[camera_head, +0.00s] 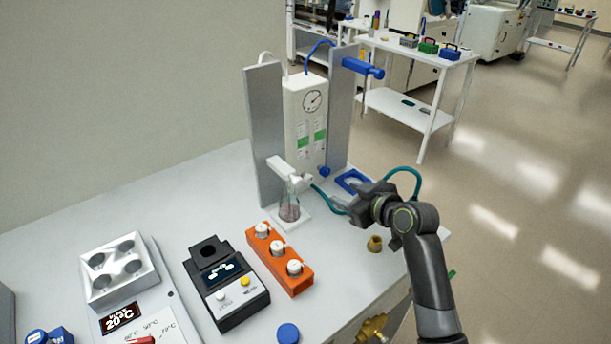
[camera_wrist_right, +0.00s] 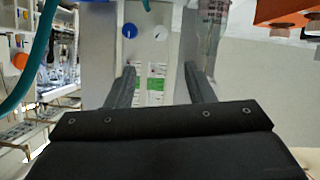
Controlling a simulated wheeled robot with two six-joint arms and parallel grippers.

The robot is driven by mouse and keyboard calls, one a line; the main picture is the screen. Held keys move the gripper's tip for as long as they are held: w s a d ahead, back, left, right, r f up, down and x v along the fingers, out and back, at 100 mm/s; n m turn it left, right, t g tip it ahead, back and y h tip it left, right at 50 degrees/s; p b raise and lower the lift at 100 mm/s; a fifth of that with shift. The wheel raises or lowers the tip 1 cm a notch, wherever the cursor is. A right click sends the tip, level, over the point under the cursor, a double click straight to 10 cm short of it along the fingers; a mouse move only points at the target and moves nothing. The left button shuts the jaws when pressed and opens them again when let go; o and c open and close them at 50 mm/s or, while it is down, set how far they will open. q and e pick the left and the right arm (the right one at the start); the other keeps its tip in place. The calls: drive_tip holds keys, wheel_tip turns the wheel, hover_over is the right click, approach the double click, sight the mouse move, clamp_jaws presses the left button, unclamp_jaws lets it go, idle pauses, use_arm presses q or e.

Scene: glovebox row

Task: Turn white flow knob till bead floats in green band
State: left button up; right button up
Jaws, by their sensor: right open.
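The white flow panel (camera_head: 305,100) stands upright between two grey posts, with a round gauge and two tubes carrying green bands (camera_head: 303,143). The beads are too small to make out. A blue knob (camera_head: 324,171) sits low on the panel. The white knob (camera_wrist_right: 160,32) shows beside the blue knob in the right wrist view, its pointer line visible; I cannot make it out surely in the head view. My right gripper (camera_head: 354,203) is in front of the panel, to its lower right, apart from it. Its fingers (camera_wrist_right: 160,85) are open and empty, facing the panel. My left gripper is out of view.
A glass flask (camera_head: 289,208) under a white arm stands just before the panel. A teal hose (camera_head: 405,170) loops near my right gripper. An orange block (camera_head: 279,258) with white-capped vials, a black device (camera_head: 226,285) and a brass piece (camera_head: 375,243) sit on the bench.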

approach(310, 180)
drive_tip(key=w, duration=0.1)
drive_tip(key=x, duration=0.6)
drive_tip(key=shift+a+f, duration=0.2)
drive_tip(key=shift+a, duration=0.15)
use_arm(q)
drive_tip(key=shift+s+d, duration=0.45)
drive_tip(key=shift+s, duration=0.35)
use_arm(e)
drive_tip(key=shift+x, duration=0.8)
drive_tip(key=c, duration=1)
